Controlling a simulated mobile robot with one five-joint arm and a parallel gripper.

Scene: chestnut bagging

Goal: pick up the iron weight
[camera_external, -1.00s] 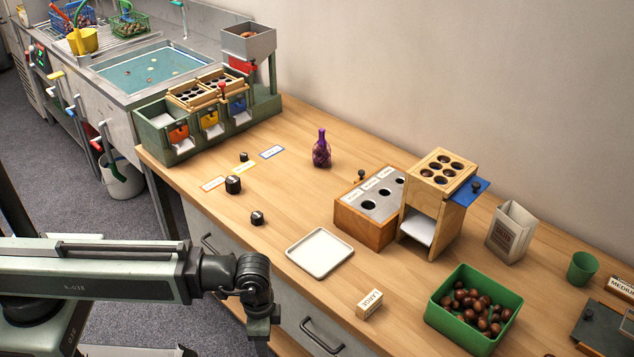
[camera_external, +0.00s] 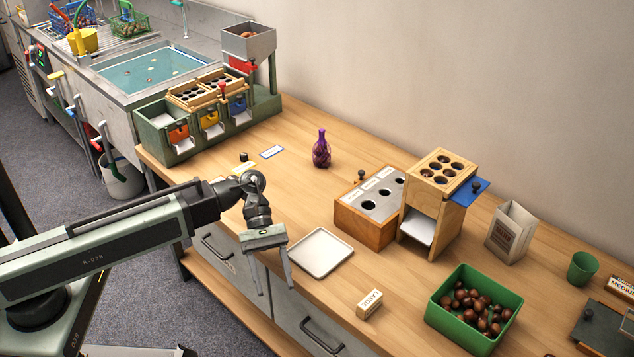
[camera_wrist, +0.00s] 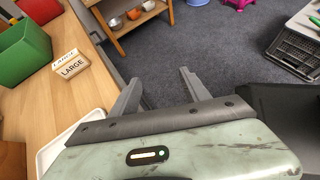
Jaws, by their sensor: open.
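One small black iron weight (camera_external: 244,157) stands on the counter near the coloured cards in the external view. Two other black weights seen earlier are hidden behind my arm now. My gripper (camera_external: 275,290) is open and empty, fingers pointing down at the counter's front edge, left of the white tray (camera_external: 320,253). In the wrist view my gripper (camera_wrist: 160,78) has its fingers apart over the grey floor, and no weight shows there.
A wooden block marked LARGE (camera_external: 369,304) and a green bin of chestnuts (camera_external: 432,311) stand to the right. A purple bottle (camera_external: 321,150) and a wooden box with holes (camera_external: 362,228) stand further back. Drawer handles (camera_external: 322,337) line the front.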

